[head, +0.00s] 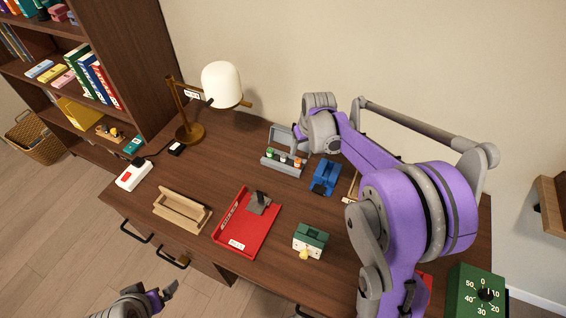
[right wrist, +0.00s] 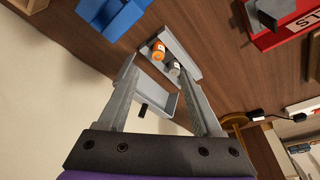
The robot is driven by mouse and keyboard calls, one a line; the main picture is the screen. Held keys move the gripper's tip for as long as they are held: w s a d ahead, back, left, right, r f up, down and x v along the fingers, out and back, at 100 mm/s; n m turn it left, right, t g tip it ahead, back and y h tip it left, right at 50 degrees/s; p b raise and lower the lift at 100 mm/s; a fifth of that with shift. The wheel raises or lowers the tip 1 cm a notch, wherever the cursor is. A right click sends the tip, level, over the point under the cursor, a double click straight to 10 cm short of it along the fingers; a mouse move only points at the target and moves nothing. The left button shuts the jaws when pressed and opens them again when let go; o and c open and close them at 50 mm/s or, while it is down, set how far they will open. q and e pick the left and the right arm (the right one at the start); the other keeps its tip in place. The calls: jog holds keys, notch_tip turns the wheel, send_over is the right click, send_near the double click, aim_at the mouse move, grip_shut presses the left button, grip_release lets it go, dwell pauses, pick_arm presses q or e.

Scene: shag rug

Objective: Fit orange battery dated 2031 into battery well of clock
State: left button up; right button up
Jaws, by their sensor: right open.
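An orange battery (head: 297,163) stands in a grey open-lidded box (head: 284,168) at the back of the desk, beside a white-topped one and a green one. The right wrist view shows the orange battery (right wrist: 158,50) and a grey-white one (right wrist: 175,70); the date is too small to read. I cannot identify a clock's battery well.
A blue object (head: 325,175) stands right of the box. A red tray (head: 242,240), a wooden rack (head: 182,210) and a green box (head: 311,237) are in front. A lamp (head: 190,133) stands at left, a green dial timer (head: 475,292) at lower right.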

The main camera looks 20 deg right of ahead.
send_over(298, 160)
jog(key=s, duration=0.3)
jog(key=x, duration=0.4)
jog(key=shift+s+a+f, duration=0.25)
jog(key=shift+a+f, duration=0.05)
jog(key=shift+f, duration=0.05)
jog(key=x, duration=0.5)
jog(key=shift+w+d+f, duration=0.2)
jog(key=shift+w, duration=0.2)
grip_shut()
